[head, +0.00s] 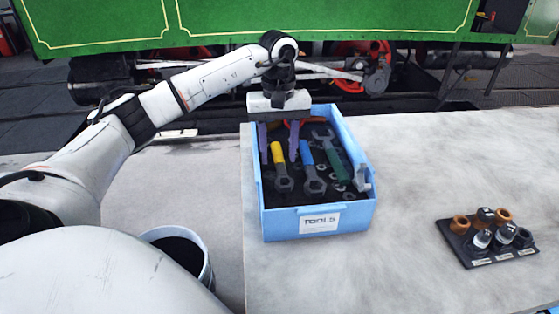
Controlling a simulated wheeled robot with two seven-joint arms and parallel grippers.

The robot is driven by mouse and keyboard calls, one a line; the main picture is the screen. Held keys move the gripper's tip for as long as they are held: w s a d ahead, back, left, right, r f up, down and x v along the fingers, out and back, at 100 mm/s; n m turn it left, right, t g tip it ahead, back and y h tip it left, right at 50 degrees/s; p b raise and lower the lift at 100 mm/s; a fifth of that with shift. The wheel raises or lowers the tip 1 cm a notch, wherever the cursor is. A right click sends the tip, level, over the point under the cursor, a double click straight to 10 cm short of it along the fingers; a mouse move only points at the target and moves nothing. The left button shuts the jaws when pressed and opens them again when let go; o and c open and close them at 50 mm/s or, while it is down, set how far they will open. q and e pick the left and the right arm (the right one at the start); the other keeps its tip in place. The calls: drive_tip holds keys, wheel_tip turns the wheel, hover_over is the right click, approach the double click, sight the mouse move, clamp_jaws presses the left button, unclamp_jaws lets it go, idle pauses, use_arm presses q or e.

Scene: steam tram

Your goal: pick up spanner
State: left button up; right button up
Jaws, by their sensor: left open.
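Spanners lie in the blue tool box (315,225), which has a TOOLS label on its front. One has a yellow handle (277,152), one a blue handle (307,155) and one a green handle (338,163). My left gripper (279,160) points down over the back left part of the box. Its two purple fingers are open and apart, one on each side of the yellow handle in the picture. I cannot tell whether they touch it. The gripper body hides the box's back left corner. My right gripper is out of view.
A black tray (487,258) with several orange and grey fittings stands at the right of the grey table (420,200). A bucket (205,265) stands left of the table's edge. The green tram (250,18) is behind. The table between box and tray is clear.

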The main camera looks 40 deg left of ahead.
use_arm(q)
clamp_jaws()
idle(0.3)
